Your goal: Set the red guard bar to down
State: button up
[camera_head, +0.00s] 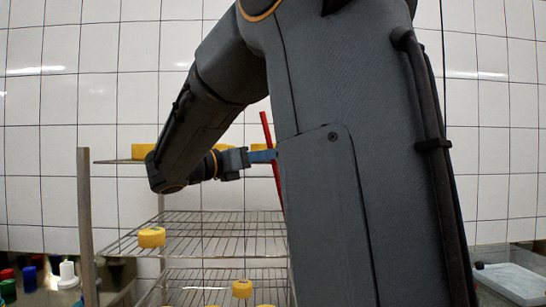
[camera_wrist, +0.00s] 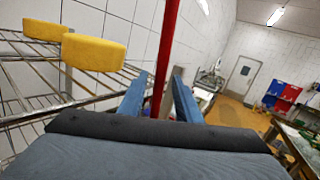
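The red guard bar (camera_head: 267,128) is a thin straight rod, steep but leaning in the head view, with its top to the left. Its lower part runs down behind my arm. In the wrist view the bar (camera_wrist: 166,45) crosses between my two blue fingertips, with a gap showing on each side. My gripper (camera_head: 263,156) reaches the bar at about mid-height; the wrist view also shows my gripper (camera_wrist: 158,80) open around or just short of it. I cannot tell how deep the bar sits between the fingers.
A wire rack (camera_head: 190,240) holds yellow cheeses, one on the middle shelf (camera_head: 151,237) and others above and below. A grey post (camera_head: 86,225) stands at its left front. In the wrist view two cheeses (camera_wrist: 95,53) sit close left of my fingers. Open floor (camera_wrist: 235,112) lies to the right.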

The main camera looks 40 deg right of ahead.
jog(key=a+b, duration=0.2)
jog(key=a, duration=0.5)
jog(key=shift+w+f, duration=0.15)
jog(key=shift+f, duration=0.25)
